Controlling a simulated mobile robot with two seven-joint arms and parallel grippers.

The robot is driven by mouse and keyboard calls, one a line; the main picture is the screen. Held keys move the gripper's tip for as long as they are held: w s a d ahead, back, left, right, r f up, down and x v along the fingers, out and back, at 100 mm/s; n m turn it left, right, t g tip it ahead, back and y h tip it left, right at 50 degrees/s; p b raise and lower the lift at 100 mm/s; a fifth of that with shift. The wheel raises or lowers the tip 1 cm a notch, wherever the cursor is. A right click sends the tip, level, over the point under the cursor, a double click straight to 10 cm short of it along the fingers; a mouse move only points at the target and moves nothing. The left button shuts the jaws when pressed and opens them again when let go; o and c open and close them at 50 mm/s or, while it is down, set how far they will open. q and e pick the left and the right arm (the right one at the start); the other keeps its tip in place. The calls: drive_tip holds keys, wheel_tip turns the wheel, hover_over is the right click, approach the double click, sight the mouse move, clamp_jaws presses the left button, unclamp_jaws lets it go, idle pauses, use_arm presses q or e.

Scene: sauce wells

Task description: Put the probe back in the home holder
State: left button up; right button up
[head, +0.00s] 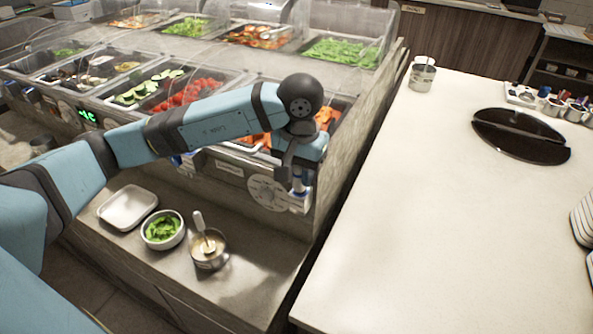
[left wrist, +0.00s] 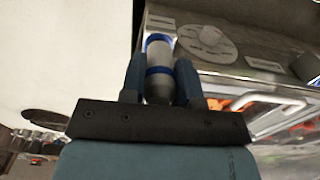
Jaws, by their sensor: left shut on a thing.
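My left gripper (head: 297,182) is beside the front corner of the salad bar and points down. In the left wrist view its two blue fingers (left wrist: 160,68) are shut on the probe (left wrist: 158,50), a silver-grey cylinder with blue bands. The probe's far end lies in front of the bar's metal front, beside a round grey disc (left wrist: 192,36). The same disc (head: 266,190) shows in the head view, on the bar front left of the gripper. I cannot tell for certain which fitting is the home holder, or whether the probe touches it. My right gripper is not in view.
The ledge below holds a white tray (head: 127,207), a bowl of greens (head: 162,230) and a metal pot with a ladle (head: 208,252). Food wells (head: 150,88) under a clear guard stand behind my left arm. The white counter (head: 440,220) at right is largely clear.

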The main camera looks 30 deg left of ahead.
use_arm(q)
drive_tip(key=shift+f, duration=0.15)
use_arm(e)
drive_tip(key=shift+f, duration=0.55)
use_arm(q)
drive_tip(key=o, duration=1)
drive_tip(key=r+p, duration=0.2)
drive_tip(key=r, duration=0.5)
drive_tip(key=shift+s+p, duration=0.2)
drive_tip(key=shift+p, duration=0.15)
drive_tip(key=shift+r, duration=0.7)
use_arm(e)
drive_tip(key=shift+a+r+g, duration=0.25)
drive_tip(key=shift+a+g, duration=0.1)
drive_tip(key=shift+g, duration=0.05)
use_arm(q)
drive_tip(key=shift+r+p, duration=0.15)
drive_tip(key=shift+p, duration=0.2)
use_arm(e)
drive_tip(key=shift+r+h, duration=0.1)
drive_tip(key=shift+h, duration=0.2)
